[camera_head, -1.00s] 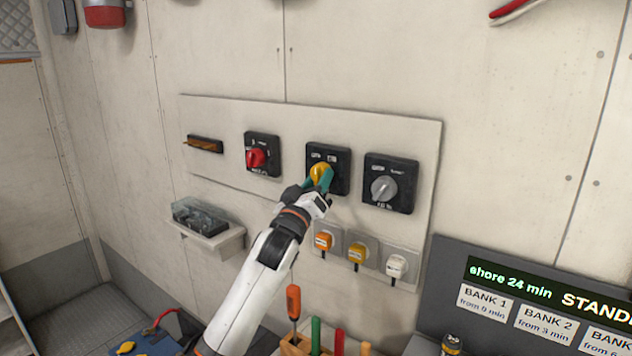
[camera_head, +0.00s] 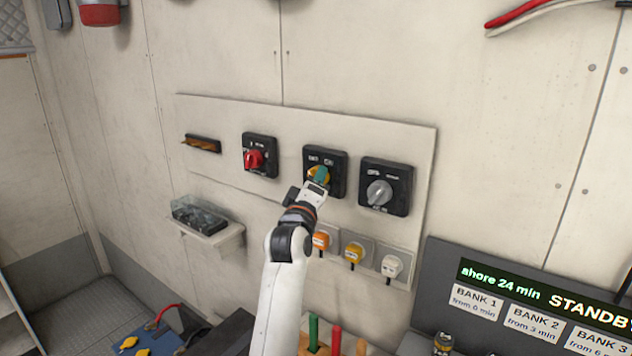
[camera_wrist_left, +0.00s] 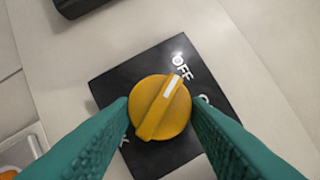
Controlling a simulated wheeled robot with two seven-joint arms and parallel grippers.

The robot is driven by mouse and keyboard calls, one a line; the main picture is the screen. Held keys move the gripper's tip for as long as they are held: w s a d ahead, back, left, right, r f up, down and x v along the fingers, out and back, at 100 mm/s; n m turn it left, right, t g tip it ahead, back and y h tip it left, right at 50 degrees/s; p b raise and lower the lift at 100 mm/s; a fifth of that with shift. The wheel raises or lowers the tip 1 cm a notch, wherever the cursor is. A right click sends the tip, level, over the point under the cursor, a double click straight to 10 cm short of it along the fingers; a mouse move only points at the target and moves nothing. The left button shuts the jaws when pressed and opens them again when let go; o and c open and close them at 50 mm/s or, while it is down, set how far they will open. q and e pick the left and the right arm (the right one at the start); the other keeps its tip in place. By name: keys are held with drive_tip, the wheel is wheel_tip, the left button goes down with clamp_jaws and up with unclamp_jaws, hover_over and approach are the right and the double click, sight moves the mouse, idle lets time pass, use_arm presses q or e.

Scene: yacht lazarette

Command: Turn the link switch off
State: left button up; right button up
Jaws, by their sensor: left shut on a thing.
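The link switch is a black square plate (camera_head: 338,158) with a round yellow knob (camera_wrist_left: 160,112), second from right on the white wall panel. In the left wrist view, the knob's white mark points toward the word OFF; another label beside it is partly hidden. My left gripper (camera_head: 319,177) has its teal fingers on the knob, one on each side, and is shut on it. In the head view the fingers hide much of the knob. My right gripper is in neither view.
A red-knob switch (camera_head: 254,158) sits to the left and a grey-knob switch (camera_head: 380,193) close to the right. Orange, yellow and white plugs (camera_head: 354,253) are below. A shelf with a clear box (camera_head: 200,218) is lower left. A display (camera_head: 520,290) stands lower right.

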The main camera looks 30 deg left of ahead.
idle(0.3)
use_arm(q)
drive_tip(key=o, duration=1)
drive_tip(key=shift+a, duration=0.1)
drive_tip(key=shift+s, duration=0.1)
drive_tip(key=b+v, duration=0.4)
drive_tip(key=v, duration=0.8)
